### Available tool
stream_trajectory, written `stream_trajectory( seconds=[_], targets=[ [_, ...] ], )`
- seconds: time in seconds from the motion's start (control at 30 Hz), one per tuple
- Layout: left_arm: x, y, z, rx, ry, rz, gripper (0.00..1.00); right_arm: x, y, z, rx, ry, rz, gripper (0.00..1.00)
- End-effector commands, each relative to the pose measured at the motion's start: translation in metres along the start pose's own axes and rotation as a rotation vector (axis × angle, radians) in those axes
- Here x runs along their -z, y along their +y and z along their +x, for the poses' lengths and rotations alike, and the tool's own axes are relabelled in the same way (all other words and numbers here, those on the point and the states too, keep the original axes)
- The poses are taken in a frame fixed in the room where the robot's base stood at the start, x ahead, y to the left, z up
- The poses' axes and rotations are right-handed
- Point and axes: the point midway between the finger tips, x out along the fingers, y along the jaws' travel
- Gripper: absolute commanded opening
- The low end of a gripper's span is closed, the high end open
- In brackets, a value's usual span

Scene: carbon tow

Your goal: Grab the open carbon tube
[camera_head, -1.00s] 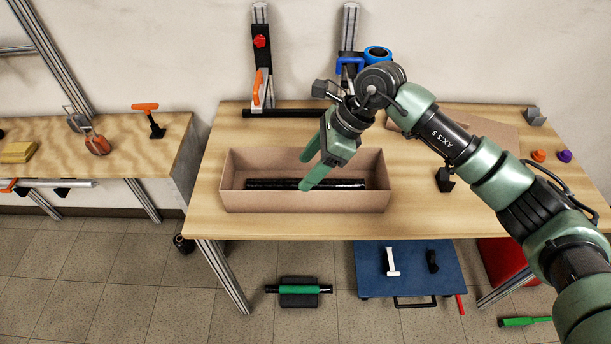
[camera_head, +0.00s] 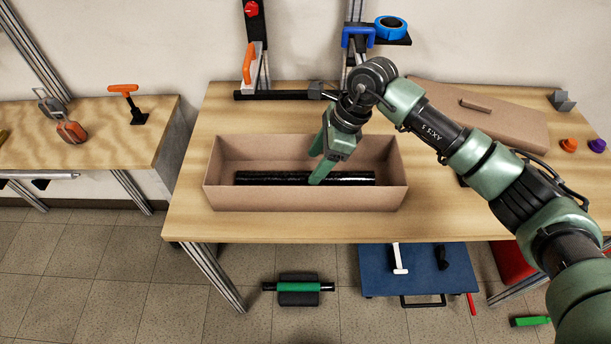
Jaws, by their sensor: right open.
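A black carbon tube (camera_head: 270,178) lies lengthwise inside an open cardboard box (camera_head: 305,198) on the wooden table. My right gripper (camera_head: 316,168) comes in from the right and points down over the middle of the box. Its green fingers are apart, one above and behind the tube, the other in front of part of it in the picture. I cannot tell whether a finger touches the tube. The tube's middle is partly hidden by the near finger. My left gripper is not in view.
A brown cardboard lid or box (camera_head: 490,115) lies at the table's right rear. A black bar (camera_head: 285,95) and clamp stands with an orange handle (camera_head: 248,62) are along the back. Orange (camera_head: 569,145) and purple (camera_head: 597,145) pieces sit far right. The table's front left is clear.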

Motion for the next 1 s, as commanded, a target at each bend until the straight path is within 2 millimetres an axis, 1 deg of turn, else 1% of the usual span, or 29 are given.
stream_trajectory(
  seconds=[0.03, 0.13, 0.2, 0.3, 0.4, 0.57, 0.6, 0.67, 0.7, 0.77, 0.8, 1.0],
  targets=[
    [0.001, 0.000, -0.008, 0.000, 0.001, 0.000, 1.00, -0.002, 0.003, 0.004, -0.004, 0.000, 0.001, 0.62],
    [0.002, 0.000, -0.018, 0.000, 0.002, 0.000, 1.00, -0.004, 0.007, 0.019, -0.006, -0.001, 0.002, 0.62],
    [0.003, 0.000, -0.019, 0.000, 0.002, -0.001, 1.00, -0.003, 0.006, 0.031, -0.003, -0.001, 0.002, 0.62],
    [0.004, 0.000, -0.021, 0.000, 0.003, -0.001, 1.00, -0.003, 0.006, 0.041, -0.001, -0.002, 0.002, 0.62],
    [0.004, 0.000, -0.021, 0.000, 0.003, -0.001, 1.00, -0.003, 0.006, 0.045, 0.001, -0.001, 0.001, 0.62],
    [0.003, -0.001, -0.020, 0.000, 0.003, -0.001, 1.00, -0.002, 0.005, 0.046, 0.001, -0.001, 0.000, 0.62],
    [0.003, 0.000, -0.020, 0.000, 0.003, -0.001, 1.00, -0.002, 0.005, 0.046, 0.001, -0.001, 0.000, 0.56],
    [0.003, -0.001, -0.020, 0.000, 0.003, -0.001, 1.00, -0.002, 0.005, 0.046, 0.001, -0.001, 0.000, 0.40],
    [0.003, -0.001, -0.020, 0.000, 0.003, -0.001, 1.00, -0.002, 0.005, 0.046, 0.001, -0.001, 0.000, 0.28],
    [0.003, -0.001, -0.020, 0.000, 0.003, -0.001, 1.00, -0.002, 0.005, 0.046, 0.001, -0.001, 0.000, 0.12],
    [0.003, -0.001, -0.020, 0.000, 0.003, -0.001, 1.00, -0.002, 0.005, 0.046, 0.001, -0.001, 0.000, 0.01],
    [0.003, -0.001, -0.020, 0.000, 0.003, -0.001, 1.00, -0.002, 0.005, 0.045, 0.002, -0.002, 0.000, 0.00]
  ],
)
